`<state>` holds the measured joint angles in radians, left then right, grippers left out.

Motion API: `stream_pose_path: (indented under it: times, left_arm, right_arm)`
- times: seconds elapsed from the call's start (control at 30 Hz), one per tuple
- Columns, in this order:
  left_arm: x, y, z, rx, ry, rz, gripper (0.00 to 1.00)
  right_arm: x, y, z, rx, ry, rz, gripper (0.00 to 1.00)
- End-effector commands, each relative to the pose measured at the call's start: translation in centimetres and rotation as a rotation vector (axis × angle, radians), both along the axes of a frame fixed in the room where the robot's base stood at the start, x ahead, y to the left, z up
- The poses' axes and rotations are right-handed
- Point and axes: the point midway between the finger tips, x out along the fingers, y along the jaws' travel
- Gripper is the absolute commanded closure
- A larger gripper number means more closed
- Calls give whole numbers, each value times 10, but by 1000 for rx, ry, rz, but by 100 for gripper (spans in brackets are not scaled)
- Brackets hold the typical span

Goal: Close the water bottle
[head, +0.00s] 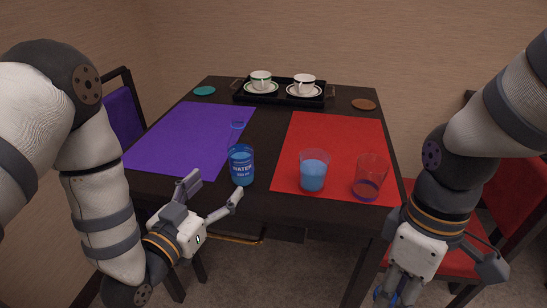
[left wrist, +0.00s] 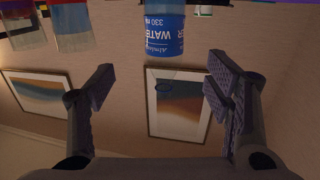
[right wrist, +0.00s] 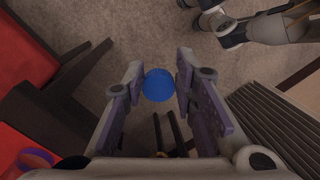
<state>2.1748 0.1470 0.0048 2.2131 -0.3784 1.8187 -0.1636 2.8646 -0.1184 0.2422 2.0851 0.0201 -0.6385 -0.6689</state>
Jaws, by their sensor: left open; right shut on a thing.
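The water bottle (head: 241,168), clear with a blue "WATER" label, stands upright on the table's near edge by the purple mat. Its clear neck (head: 237,126) shows no cap. My left gripper (head: 213,192) is open and empty, just in front of and left of the bottle, not touching it. In the left wrist view the bottle (left wrist: 165,35) appears upside down beyond the spread fingers. My right gripper (head: 400,288) is low, off the table's right front side. It is shut on a round blue cap (right wrist: 158,85), seen between its fingers in the right wrist view.
Two glasses, one with blue liquid (head: 313,172) and one purplish (head: 369,180), stand on the red mat (head: 335,130) right of the bottle. A black tray (head: 283,100) with two cups is at the back. The purple mat (head: 190,140) is clear. A red chair (head: 515,200) is at right.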

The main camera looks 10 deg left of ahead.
Motion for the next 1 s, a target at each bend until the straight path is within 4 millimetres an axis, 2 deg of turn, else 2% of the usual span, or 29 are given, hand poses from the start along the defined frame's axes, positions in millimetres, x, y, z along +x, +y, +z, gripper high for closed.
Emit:
stream_pose_path:
  times: [0.1,0.4,0.47,0.7,0.83,1.0]
  left_arm:
    - [3,1,9,-5,-41,0,28]
    - [6,0,10,-6,-42,-1,28]
    - [13,-2,10,-5,-42,-2,28]
    - [58,-12,8,-4,-40,-1,28]
    - [69,-15,9,-6,-40,-1,28]
    - [70,-15,10,-6,-39,-1,28]
  right_arm:
    - [0,1,0,4,2,22,81]
    - [0,1,0,3,3,22,81]
    - [0,1,-2,3,5,21,81]
    - [-1,1,-10,4,19,21,81]
    - [-1,1,-11,3,21,20,81]
    - [-1,1,-11,3,20,20,81]
